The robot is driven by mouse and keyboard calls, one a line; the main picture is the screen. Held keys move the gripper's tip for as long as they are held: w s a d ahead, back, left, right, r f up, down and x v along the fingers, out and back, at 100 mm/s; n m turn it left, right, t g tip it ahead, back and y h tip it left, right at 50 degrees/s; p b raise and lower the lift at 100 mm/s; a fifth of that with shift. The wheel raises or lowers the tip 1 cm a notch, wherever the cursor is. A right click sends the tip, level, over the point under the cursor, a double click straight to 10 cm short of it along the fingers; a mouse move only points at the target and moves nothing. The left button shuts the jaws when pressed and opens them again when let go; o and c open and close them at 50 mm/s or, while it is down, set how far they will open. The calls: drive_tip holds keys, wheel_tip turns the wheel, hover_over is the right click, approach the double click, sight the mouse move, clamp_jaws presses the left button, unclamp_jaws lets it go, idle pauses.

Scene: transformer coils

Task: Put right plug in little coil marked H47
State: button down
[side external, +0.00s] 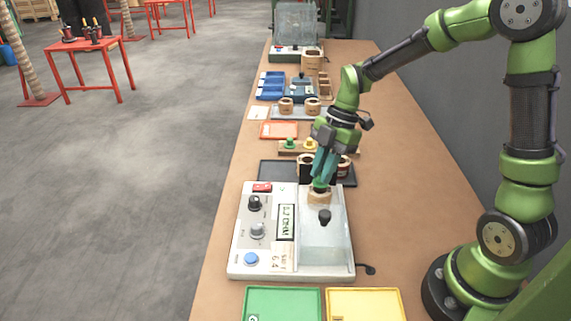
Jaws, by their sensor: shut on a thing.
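My gripper (321,181) points down over the back of the white tester. Its teal fingers are shut on a small green thing, probably a plug, mostly hidden between them. Directly below is a little tan coil (319,198) at the back of the tester's clear box. I cannot tell whether the green thing is in the coil or just above it. A green plug (290,144) and a yellow plug (310,145) stand on a wooden strip farther back. More coils sit on a black tray (274,173) behind the tester, partly hidden by my gripper. No H47 mark is readable.
The tester (240,262) has knobs, a display and a black knob (324,216) by the clear box. A green tray (283,291) and a yellow tray (366,292) lie in front. Blue bins (271,85) and coils (286,105) stand farther back.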

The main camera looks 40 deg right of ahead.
drive_tip(key=shift+f, duration=0.2)
drive_tip(key=shift+f, duration=0.7)
drive_tip(key=c, duration=0.6)
unclamp_jaws()
drive_tip(key=shift+o, duration=0.2)
drive_tip(key=shift+r, duration=3.15)
